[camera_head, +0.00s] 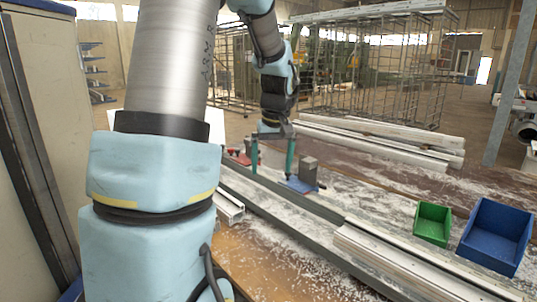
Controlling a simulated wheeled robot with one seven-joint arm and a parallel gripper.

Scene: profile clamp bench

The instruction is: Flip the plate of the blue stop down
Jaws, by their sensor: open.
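The blue stop (302,186) sits on the bench beside the long grey rail, near the middle of the view. A grey-brown block (308,168) stands upright at it. Which part is its plate, and how the plate is tilted, is too small to tell. My gripper (272,174) points down with its two green fingers apart and nothing seen between them. The right finger is in front of or right beside the left edge of the blue stop, and contact cannot be told.
A red stop (238,156) lies left of my gripper, partly hidden. A green bin (433,223) and a blue bin (495,235) stand at the right. Long pale profiles (400,262) lie at the front; more are stacked (385,140) behind. White shavings cover the bench.

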